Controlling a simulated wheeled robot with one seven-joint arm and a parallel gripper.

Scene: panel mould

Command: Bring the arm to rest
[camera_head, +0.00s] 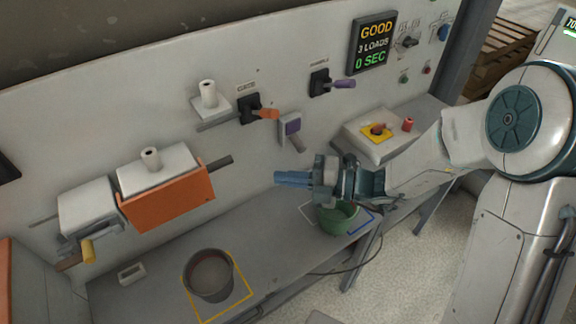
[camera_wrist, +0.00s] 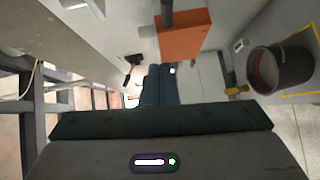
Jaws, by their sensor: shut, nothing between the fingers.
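My gripper (camera_head: 292,179) is shut and empty, with its blue fingers held together in the air in front of the panel. In the head view it points left, above the grey bench and near the green bucket. The fingers (camera_wrist: 159,85) also show in the wrist view, side by side. My arm reaches in from the right of the head view, bent at a large dark-green joint (camera_head: 508,117).
A grey bucket (camera_head: 209,277) stands in a yellow outline; a green bucket (camera_head: 338,218) is partly hidden below my gripper. The panel carries an orange box (camera_head: 170,198), orange lever (camera_head: 266,114), purple lever (camera_head: 344,84) and display (camera_head: 373,43) reading "GOOD, 3 LOADS, 0 SEC".

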